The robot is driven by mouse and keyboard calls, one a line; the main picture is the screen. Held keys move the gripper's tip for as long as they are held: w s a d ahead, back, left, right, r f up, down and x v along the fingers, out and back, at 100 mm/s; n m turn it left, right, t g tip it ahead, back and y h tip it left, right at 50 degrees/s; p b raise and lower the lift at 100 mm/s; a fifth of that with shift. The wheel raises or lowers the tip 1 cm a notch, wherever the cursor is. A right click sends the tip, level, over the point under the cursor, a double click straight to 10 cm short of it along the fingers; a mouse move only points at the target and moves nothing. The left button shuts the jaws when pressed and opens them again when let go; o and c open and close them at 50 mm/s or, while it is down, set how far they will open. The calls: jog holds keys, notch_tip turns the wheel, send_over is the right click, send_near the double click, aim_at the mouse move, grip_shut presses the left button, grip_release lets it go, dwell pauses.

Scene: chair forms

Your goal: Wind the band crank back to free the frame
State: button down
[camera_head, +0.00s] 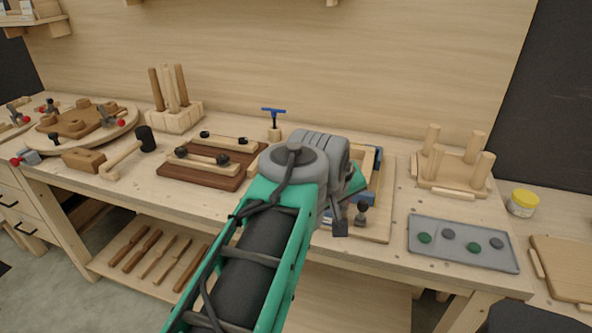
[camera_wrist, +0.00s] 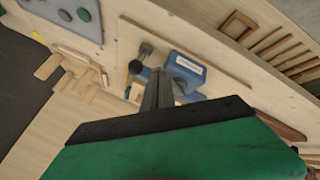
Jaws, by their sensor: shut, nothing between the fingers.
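The frame (camera_head: 377,172) lies on a wooden board at the right of centre in the head view, with blue corner pieces. My arm covers most of it. A blue block (camera_head: 362,199) sits at its near side, with a dark knob, seemingly the band crank (camera_head: 361,214), in front. In the wrist view the labelled blue block (camera_wrist: 185,70) and the dark crank knob (camera_wrist: 145,50) lie just beyond my fingertips. My gripper (camera_wrist: 157,76) is shut and empty, pointing towards the block. I cannot tell whether it touches anything. The band is not clearly visible.
A grey tray (camera_head: 462,258) with several round pads lies to the right, below a pegged wooden stand (camera_head: 452,170). A dark board with clamped strips (camera_head: 200,172) and a mallet (camera_head: 125,158) lie to the left. The bench's front edge is close to the crank.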

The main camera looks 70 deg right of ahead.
jog(key=shift+a, duration=0.1)
jog(key=s+a+r+p, duration=0.1)
jog(key=s+a+r, duration=0.2)
jog(key=a+r, duration=0.5)
jog(key=shift+a+p, duration=0.4)
